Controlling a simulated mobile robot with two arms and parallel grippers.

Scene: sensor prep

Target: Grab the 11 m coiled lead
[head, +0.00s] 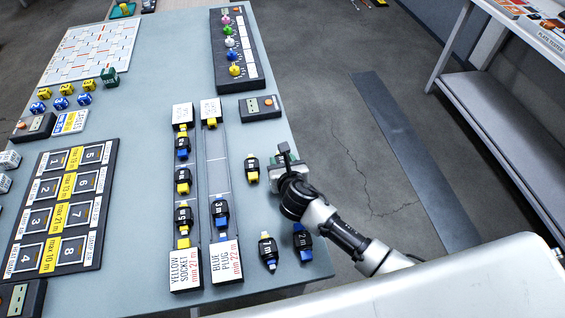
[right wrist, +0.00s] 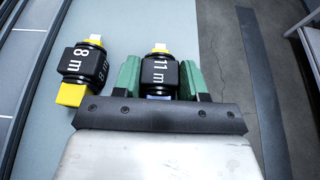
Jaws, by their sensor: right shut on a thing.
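The 11 m coiled lead (right wrist: 160,72) is a black block with white lettering, a yellow tip on its far end and a pale part near the jaws. My right gripper (right wrist: 158,80) is shut on it, with a green finger pressed against each side. In the head view my right gripper (head: 287,163) is at the table's right edge and mostly hides the lead. The 8 m lead (right wrist: 86,66) lies just left of the gripper, apart from it; it also shows in the head view (head: 251,169). My left gripper is not in view.
Two labelled tracks (head: 215,160) with several leads stand left of the gripper. The 1 m lead (head: 268,251) and 2 m lead (head: 303,240) lie nearer the front edge. A dark box with an orange button (head: 262,107) sits behind. A numbered board (head: 65,210) is at left.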

